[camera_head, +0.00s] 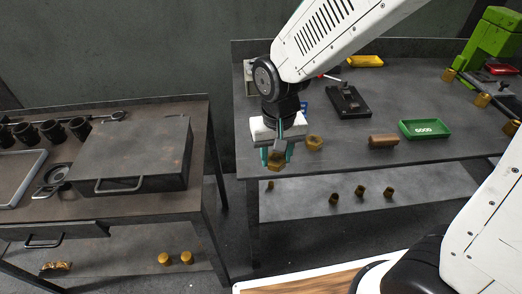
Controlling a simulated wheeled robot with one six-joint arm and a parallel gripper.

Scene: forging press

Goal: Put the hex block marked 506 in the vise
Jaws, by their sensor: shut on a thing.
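My gripper (276,154) hangs with its fingers down at the near left edge of the right-hand table. It is shut on a brass-coloured hex block (276,162), which shows between and just below the fingertips. No number can be read on this block. Another brass hex block (314,143) lies on the table just right of the gripper. The vise (348,103) looks to be the dark device with a handle on a black base, farther back and to the right of the gripper. Whether its jaws are open is too small to tell.
A brown block (383,141) and a green tray marked GOOD (425,129) lie right of the gripper. A yellow tray (365,62) is at the back, a green machine (492,45) at far right. Several brass pieces lie on the lower shelf. A dark box (135,155) stands on the left bench.

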